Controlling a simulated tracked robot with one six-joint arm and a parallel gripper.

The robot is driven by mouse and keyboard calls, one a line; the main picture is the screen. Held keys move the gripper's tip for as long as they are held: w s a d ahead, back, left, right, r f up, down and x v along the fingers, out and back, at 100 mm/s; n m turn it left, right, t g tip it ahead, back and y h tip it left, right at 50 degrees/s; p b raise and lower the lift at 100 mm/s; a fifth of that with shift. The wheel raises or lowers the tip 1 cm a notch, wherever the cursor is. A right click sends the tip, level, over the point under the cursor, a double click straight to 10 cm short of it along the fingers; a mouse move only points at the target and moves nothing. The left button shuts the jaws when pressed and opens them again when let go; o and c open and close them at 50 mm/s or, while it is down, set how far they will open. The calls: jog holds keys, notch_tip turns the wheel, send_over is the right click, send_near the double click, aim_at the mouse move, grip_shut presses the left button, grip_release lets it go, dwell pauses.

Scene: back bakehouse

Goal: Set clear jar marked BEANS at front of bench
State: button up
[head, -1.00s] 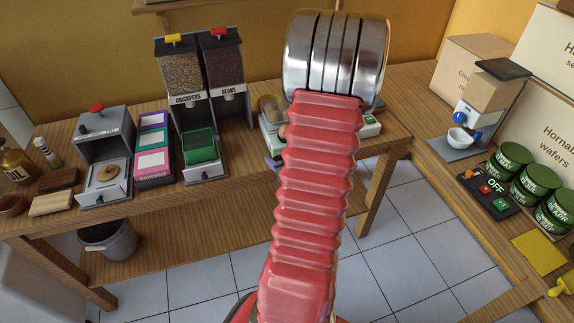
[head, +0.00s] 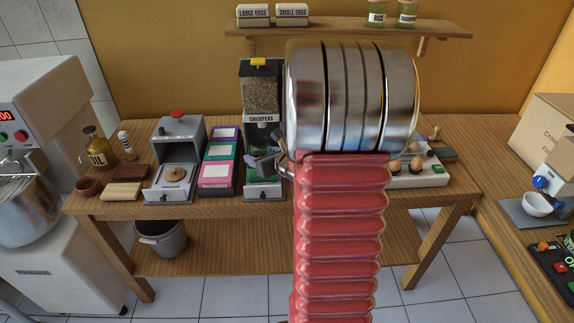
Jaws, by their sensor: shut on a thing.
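A clear jar marked BEANS cannot be made out in the head view now. My own arm, red bellows and a silver cylinder, covers the middle of the bench (head: 415,196). The front edge of the bench shows on both sides of the arm.
Left of the arm stand coloured boxes (head: 219,150), a grey press (head: 177,152) and an oil bottle (head: 96,146). Right of it is a white tray with eggs (head: 432,178). A shelf (head: 345,29) holds egg boxes and jars. A mixer (head: 42,115) stands far left.

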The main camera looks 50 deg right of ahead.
jog(key=w+a+r+n+y, duration=0.2)
jog(key=w+a+r, duration=0.1)
jog(key=a, duration=0.8)
jog(key=w+a+r+n+y, duration=0.2)
jog(key=w+a+r, duration=0.2)
jog(key=a, duration=0.7)
jog(key=w+a+r+n+y, duration=0.2)
jog(key=w+a, duration=0.3)
jog(key=a, duration=0.6)
jog(key=shift+w+a+r+y, duration=0.2)
jog(key=shift+w+r+y, duration=0.2)
jog(key=shift+r, duration=0.5)
